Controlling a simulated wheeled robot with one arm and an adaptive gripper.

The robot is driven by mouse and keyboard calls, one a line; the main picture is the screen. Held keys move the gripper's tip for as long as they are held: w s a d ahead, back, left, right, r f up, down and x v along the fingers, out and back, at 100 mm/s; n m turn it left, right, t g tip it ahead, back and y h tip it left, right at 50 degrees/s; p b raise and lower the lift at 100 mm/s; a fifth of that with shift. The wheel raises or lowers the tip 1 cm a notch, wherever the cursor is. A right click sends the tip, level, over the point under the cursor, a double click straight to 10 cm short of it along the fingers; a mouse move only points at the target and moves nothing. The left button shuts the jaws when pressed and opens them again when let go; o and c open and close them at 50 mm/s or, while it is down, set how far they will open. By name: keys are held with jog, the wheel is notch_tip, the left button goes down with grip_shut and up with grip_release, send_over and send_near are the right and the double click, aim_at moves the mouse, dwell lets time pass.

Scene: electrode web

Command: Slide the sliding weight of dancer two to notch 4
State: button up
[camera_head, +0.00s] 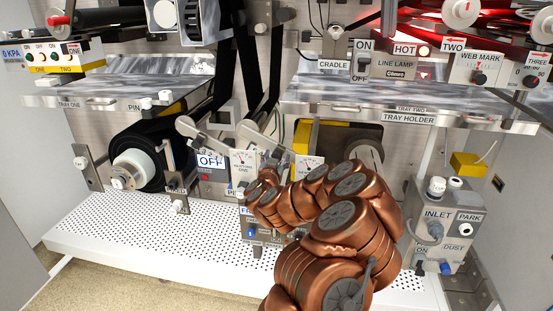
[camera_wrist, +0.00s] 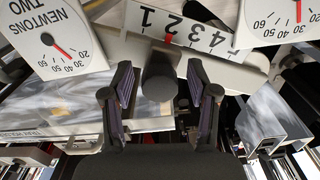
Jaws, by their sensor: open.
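In the wrist view a pale slanted bar carries a numbered scale (camera_wrist: 190,32). A dark round knob (camera_wrist: 160,76), which looks like the sliding weight, stands in front of it. A small red pointer (camera_wrist: 168,38) sits by the low numbers, apparently near 2; the exact notch is unclear. My gripper (camera_wrist: 160,86) is open, with one finger on each side of the knob and a visible gap to both. A dial marked NEWTONS TWO (camera_wrist: 57,42) is at upper left. In the head view my copper arm covers the gripper and most of this dancer.
A second dial (camera_wrist: 275,18) is close at upper right in the wrist view. In the head view the tray holder (camera_head: 410,118) overhangs the work area. A black roll (camera_head: 150,150) is at left, and the inlet box (camera_head: 438,230) stands right of my arm.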

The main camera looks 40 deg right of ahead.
jog(key=shift+c, duration=0.3)
jog(key=c, duration=0.8)
jog(key=shift+s+r, duration=0.1)
jog(key=shift+r, duration=0.05)
grip_shut()
